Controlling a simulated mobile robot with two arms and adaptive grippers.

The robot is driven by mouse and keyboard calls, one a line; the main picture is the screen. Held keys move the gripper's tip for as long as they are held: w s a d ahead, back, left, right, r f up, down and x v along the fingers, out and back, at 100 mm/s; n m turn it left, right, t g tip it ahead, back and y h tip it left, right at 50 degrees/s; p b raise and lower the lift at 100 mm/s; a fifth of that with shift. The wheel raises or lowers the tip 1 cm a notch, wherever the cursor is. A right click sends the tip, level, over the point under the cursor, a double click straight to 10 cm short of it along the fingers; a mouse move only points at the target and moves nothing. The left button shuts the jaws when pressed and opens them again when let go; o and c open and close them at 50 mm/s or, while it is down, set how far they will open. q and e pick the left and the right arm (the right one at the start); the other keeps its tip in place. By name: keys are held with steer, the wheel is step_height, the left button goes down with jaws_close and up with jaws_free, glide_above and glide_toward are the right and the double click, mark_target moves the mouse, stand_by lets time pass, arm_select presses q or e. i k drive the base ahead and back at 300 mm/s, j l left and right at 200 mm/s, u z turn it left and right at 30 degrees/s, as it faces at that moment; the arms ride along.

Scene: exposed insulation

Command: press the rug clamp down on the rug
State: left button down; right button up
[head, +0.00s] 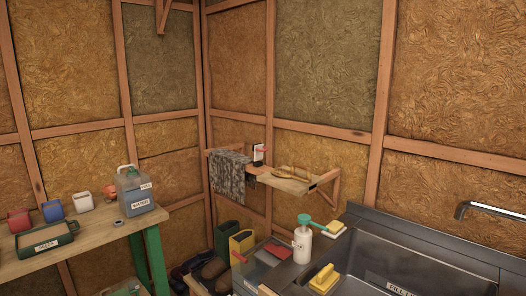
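A grey, mottled rug (228,178) hangs over a support at the left end of a small wooden wall shelf (286,182). What looks like the rug clamp (259,153), a small white and dark piece with a red lever, stands upright at the rug's right edge by the wall. A small dark part shows just below it. It is too small to tell whether the clamp touches the rug. Neither of my grippers is in view.
A metal sink (425,262) is at the lower right, with a soap bottle (302,242) and yellow sponge (324,279) on its rim. A workbench (95,234) with a labelled jug (138,190) and coloured containers is at left.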

mark_target(258, 149)
steer(key=i+j, duration=0.15)
steer(key=i, duration=0.6)
steer(key=z, duration=1.2)
